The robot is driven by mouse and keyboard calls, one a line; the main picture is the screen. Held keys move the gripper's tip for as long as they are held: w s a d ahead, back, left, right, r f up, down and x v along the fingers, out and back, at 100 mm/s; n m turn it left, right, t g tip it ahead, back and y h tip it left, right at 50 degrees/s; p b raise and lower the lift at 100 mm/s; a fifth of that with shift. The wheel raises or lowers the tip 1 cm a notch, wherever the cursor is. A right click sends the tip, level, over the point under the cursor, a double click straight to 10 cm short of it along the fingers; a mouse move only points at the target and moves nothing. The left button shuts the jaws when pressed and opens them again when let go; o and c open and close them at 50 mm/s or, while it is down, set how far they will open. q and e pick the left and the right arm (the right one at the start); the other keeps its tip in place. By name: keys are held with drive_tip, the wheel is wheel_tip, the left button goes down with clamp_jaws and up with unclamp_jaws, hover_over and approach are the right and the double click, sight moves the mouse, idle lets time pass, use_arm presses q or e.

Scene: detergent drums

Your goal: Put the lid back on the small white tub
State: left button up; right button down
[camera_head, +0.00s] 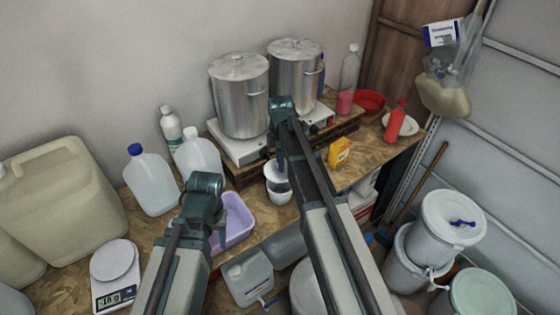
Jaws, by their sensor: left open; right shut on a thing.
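The purple basin (239,222) lies left of the tub. Two steel pots (239,97) (296,78) stand on the stove behind. Clear jugs (150,180), a scale (115,262) and a beige canister (62,205) crowd the left.

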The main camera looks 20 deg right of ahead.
sight(280, 174)
wheel_tip(280, 174, down, 6)
drive_tip(key=b, duration=0.6)
drive_tip(key=shift+f, duration=0.2)
drive_tip(key=shift+f, duration=0.1)
idle(1.7)
unclamp_jaws()
idle(0.6)
drive_tip(key=shift+r+p, duration=3.3)
drive_tip(key=shift+r, duration=0.25)
